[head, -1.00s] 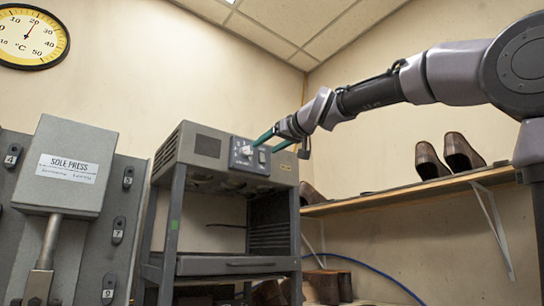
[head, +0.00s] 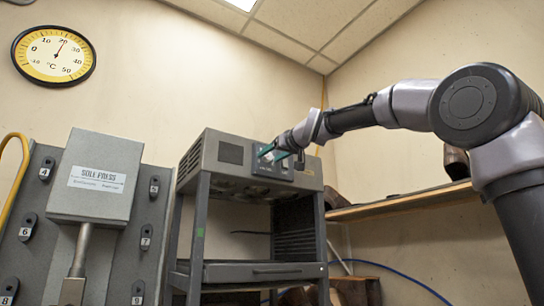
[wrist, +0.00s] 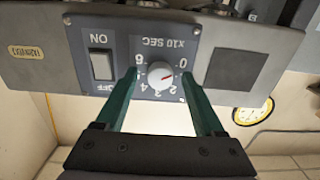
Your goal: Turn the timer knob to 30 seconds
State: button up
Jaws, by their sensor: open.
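The timer knob (wrist: 160,75) is a round light-grey dial with a red pointer mark, on a dark panel (wrist: 115,45) marked "x10 SEC". The picture is upside down there, and the pointer seems to lie on the side of the low numbers, but its exact reading is unclear. My gripper (wrist: 160,79) is open, its two teal fingers on either side of the knob with gaps to it. In the head view my gripper (head: 273,154) is at the front panel of the grey machine (head: 230,155), and the fingers and wrist hide the knob.
A rocker switch (wrist: 102,65) marked ON and OFF sits beside the left finger in the wrist view. In the head view, the sole press (head: 97,178) stands left of the machine. A shelf (head: 400,203) with shoes is at the right. A thermometer (head: 53,56) hangs on the wall.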

grip_shut()
jog(key=shift+m, duration=0.3)
jog(key=m, duration=1.1)
jog(key=shift+a+m, duration=0.1)
jog(key=shift+m, duration=0.2)
jog(key=m, duration=1.1)
jog(key=shift+m, duration=0.4)
